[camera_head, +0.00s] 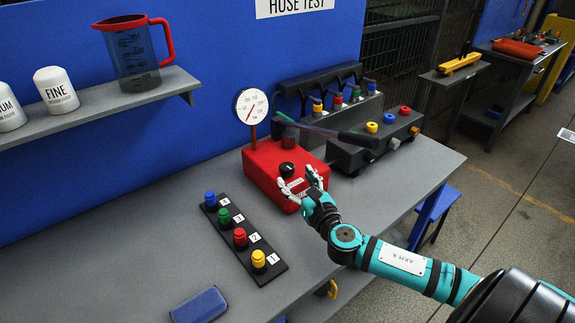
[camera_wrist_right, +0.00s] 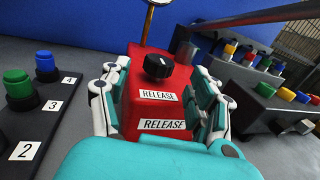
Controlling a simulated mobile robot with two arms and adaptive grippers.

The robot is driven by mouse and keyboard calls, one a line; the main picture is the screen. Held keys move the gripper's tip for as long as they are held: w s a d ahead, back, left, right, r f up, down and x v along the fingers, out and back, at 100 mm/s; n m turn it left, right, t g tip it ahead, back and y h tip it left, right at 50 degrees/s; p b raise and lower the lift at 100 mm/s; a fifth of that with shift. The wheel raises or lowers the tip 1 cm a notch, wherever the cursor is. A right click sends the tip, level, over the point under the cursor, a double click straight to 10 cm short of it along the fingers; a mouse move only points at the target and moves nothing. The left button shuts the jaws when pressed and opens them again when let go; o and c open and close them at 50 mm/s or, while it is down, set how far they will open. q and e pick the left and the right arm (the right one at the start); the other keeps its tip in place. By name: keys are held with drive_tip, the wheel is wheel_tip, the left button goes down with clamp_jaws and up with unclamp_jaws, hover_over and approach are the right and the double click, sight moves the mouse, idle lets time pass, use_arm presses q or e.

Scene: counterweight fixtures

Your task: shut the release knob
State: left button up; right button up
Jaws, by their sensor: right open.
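The black release knob (camera_head: 287,170) sits on top of a red box (camera_head: 262,163) on the grey bench. My right gripper (camera_head: 297,187) is open at the front of the red box. In the right wrist view its fingers (camera_wrist_right: 158,92) stand on either side of the box's front part, with the knob beyond them. Whether the fingers touch the box I cannot tell. My left gripper does not show.
A round gauge (camera_head: 251,106) rises behind the red box. A long dark handle (camera_head: 335,131) extends above it to the right. A black block with coloured caps (camera_head: 375,140) stands to the right. A numbered strip with coloured fittings (camera_head: 244,238) lies in front. A blue case (camera_head: 199,306) lies near the front edge.

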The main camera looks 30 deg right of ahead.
sight(290, 172)
drive_tip(key=w, duration=0.5)
drive_tip(key=shift+w+d+p, duration=0.3)
drive_tip(key=shift+w+d, duration=0.05)
drive_tip(key=shift+d, duration=0.05)
drive_tip(key=c, duration=1.2)
